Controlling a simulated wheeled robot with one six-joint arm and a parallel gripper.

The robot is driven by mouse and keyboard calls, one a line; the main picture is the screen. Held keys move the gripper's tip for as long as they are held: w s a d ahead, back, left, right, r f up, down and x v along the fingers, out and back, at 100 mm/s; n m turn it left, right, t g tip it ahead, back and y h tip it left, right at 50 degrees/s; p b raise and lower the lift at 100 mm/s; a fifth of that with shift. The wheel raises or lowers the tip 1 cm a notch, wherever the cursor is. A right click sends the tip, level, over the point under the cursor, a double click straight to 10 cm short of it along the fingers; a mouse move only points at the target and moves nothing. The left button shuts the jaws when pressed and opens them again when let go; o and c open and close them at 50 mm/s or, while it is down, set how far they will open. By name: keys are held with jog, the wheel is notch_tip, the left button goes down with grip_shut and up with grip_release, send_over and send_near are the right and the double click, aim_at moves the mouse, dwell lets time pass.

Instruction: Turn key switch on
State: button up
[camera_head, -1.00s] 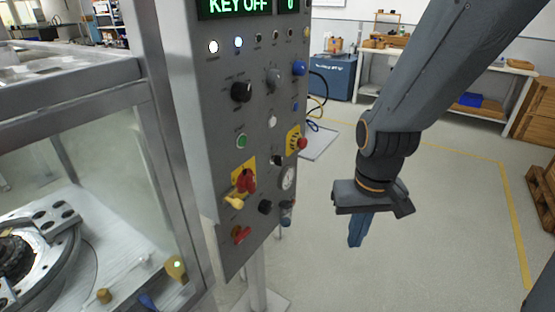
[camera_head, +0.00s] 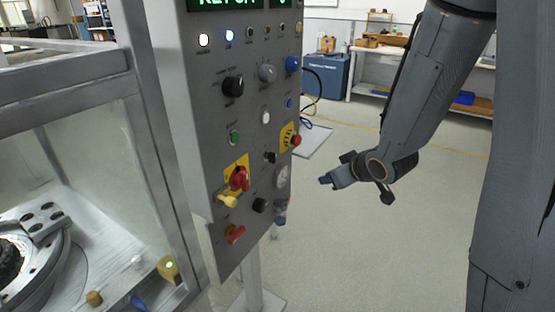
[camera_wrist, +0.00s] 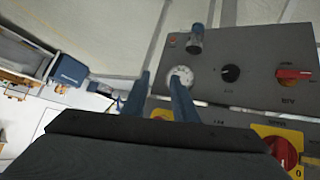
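The grey control panel (camera_head: 215,130) stands upright in the middle of the head view. Its green display (camera_head: 235,3) is cut by the top edge; its lettering is only partly visible. At the panel's lower right is a blue-grey cylindrical fitting (camera_head: 281,213), also in the wrist view (camera_wrist: 195,40); I cannot tell for certain that it is the key switch. Beside it is a round white-faced dial (camera_head: 282,177). My gripper (camera_head: 328,181) is right of the panel, pointing toward it, apart from it. In the wrist view its blue fingers (camera_wrist: 162,78) are apart and empty; one partly covers the dial.
The panel also carries black knobs (camera_head: 233,86), a red-handled switch on yellow (camera_head: 238,179), a red emergency button (camera_head: 295,140) and a lower red switch (camera_head: 235,234). A glass-sided machine (camera_head: 80,170) stands left. Open floor (camera_head: 370,250) lies right of the panel.

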aim_at(270, 157)
jog(key=s+a+r+n+t+y+b, duration=0.15)
jog(key=a+r+n+y, duration=0.35)
jog(key=a+y, duration=0.55)
jog(key=w+a+y+p, duration=0.1)
jog(key=w+a+p, duration=0.1)
jog(key=w+a, duration=0.2)
jog(key=shift+a+r+y, duration=0.15)
jog(key=shift+r+y, duration=0.1)
jog(key=shift+y, duration=0.1)
jog(key=shift+w, duration=0.1)
grip_shut()
